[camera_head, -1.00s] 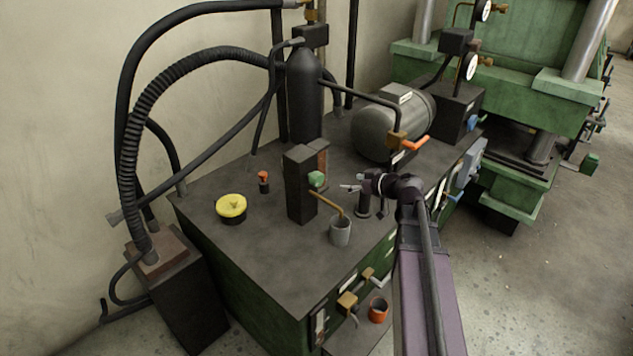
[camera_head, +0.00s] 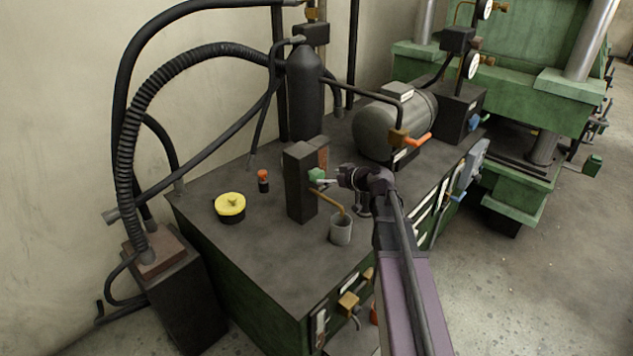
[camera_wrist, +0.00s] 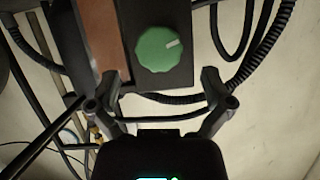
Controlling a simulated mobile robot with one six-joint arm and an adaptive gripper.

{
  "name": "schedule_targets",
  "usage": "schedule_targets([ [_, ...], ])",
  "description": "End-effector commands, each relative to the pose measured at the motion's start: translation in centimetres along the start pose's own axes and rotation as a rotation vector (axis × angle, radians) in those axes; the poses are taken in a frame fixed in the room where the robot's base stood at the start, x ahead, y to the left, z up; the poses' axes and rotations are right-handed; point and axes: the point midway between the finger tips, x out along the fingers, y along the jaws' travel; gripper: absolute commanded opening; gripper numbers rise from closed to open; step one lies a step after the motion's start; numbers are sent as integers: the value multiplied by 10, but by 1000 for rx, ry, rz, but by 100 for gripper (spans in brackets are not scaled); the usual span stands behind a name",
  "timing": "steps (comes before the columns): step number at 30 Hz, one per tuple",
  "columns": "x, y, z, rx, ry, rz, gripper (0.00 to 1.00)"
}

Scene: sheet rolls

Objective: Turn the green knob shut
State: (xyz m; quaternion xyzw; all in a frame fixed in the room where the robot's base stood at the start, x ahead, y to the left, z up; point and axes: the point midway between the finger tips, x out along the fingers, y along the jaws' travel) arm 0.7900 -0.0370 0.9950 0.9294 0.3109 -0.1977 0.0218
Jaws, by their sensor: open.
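The green knob (camera_head: 316,176) sits on the side of a black upright block (camera_head: 299,186) on top of the machine cabinet. In the wrist view the green knob (camera_wrist: 158,48) shows face-on, with a pale mark pointing up and right on its face. My gripper (camera_head: 322,182) is right at the knob in the head view. In the wrist view my gripper (camera_wrist: 158,84) is open, one finger on each side and a little below the knob. Whether a finger touches the knob I cannot tell.
A bent brass pipe (camera_head: 327,199) below the knob leads to a grey cup (camera_head: 341,229). A yellow-capped pot (camera_head: 230,206) and a small red-topped part (camera_head: 263,180) stand to the left. A grey motor (camera_head: 388,126) lies behind my arm. The cabinet top's front (camera_head: 285,270) is clear.

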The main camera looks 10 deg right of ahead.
Motion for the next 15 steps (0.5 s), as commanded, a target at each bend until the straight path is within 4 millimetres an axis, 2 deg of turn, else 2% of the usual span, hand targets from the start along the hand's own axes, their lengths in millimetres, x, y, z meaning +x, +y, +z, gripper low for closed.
schedule_targets([
  [1, 11, 2, 2, -1, 0, -1, 100],
  [6, 31, 1, 2, -2, -1, 0, 100],
  [15, 44, 1, 0, 0, -1, 1, 100],
])
